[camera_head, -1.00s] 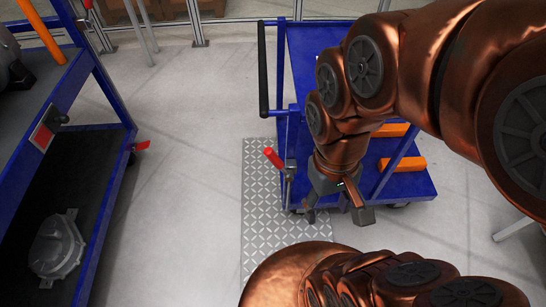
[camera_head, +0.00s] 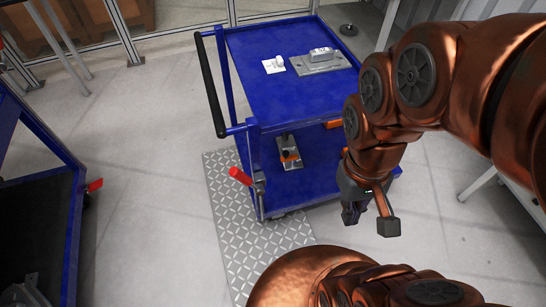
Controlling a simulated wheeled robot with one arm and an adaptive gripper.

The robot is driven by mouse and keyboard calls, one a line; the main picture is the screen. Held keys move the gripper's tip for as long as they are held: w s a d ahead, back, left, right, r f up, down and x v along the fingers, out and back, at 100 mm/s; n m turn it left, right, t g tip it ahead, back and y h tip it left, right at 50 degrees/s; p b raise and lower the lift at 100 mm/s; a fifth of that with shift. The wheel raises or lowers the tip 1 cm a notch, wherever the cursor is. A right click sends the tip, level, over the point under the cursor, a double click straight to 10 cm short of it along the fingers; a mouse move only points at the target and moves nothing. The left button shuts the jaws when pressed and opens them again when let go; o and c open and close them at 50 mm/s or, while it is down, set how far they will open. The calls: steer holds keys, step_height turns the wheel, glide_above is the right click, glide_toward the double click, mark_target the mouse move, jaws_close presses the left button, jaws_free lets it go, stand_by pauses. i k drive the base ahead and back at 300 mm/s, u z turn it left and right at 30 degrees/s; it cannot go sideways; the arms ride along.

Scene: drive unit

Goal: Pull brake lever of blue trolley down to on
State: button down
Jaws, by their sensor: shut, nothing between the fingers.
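The blue trolley (camera_head: 290,100) stands in the middle, with a black push handle (camera_head: 210,85) on its left side. Its brake lever has a red grip (camera_head: 240,176) at the lower left, tilted up and to the left from a metal bracket (camera_head: 259,190). My gripper (camera_head: 352,215) is shut and empty, pointing down in front of the trolley's right part. It is well to the right of the lever and apart from it. My arm hides the trolley's right side.
A patterned metal floor plate (camera_head: 232,225) lies below the lever. The trolley's top carries a grey metal part (camera_head: 320,62) and a small white part (camera_head: 274,65). Another blue cart (camera_head: 70,200) with a red lever (camera_head: 95,184) stands at left. Floor between the carts is clear.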

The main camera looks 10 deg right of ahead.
mark_target(237, 173)
steer(key=k, duration=0.95)
steer(key=u, duration=1)
steer(key=i, duration=0.5)
steer(key=u, duration=0.05)
